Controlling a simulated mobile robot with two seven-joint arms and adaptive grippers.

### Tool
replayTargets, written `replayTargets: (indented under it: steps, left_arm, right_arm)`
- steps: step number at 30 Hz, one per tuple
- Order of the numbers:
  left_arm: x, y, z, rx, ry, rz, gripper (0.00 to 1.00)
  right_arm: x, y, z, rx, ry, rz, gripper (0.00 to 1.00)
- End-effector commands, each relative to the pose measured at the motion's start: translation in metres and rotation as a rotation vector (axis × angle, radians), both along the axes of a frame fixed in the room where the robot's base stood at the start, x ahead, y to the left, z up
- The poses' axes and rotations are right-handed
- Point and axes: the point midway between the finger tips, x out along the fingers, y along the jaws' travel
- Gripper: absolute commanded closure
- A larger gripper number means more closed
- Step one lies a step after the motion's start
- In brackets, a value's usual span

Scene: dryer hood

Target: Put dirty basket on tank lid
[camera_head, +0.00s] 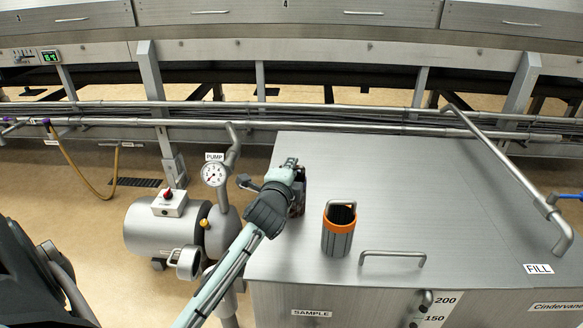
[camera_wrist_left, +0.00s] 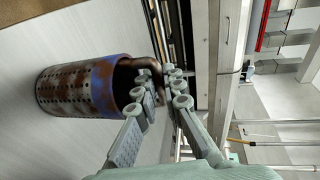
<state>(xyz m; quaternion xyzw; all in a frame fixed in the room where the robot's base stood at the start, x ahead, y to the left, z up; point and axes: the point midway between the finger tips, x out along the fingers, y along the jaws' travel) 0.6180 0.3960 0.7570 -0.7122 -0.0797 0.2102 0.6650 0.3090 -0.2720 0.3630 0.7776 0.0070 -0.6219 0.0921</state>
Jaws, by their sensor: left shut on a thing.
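The dirty basket is a rusty perforated cylinder with a blue band, seen in the left wrist view (camera_wrist_left: 72,90). My left gripper (camera_wrist_left: 160,80) is shut on its bent handle. In the head view my left gripper (camera_head: 291,170) is over the left part of the tank lid (camera_head: 400,190). The dirty basket (camera_head: 299,198) shows there only as a dark brown sliver behind the gripper. I cannot tell whether its bottom touches the lid. My right gripper is not in view.
A grey basket with an orange band (camera_head: 338,238) stands on the lid, right of my gripper. A lid handle (camera_head: 392,256) and a long pipe (camera_head: 505,170) are farther right. The pump (camera_head: 165,232) with its gauge (camera_head: 214,174) stands left. The lid's middle is clear.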

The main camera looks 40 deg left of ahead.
Motion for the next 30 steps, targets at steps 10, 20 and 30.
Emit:
replayTargets:
  steps: [10, 20, 30]
  left_arm:
    - [0.0, 0.0, -0.003, 0.0, 0.001, 0.0, 0.71]
    - [0.0, 0.0, 0.001, 0.0, -0.001, 0.0, 0.71]
    - [-0.056, -0.024, 0.011, -0.001, 0.003, 0.0, 0.71]
  right_arm:
    - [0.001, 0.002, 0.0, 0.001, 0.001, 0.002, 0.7]
    - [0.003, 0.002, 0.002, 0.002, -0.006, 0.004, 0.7]
    - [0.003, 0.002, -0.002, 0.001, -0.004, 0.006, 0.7]
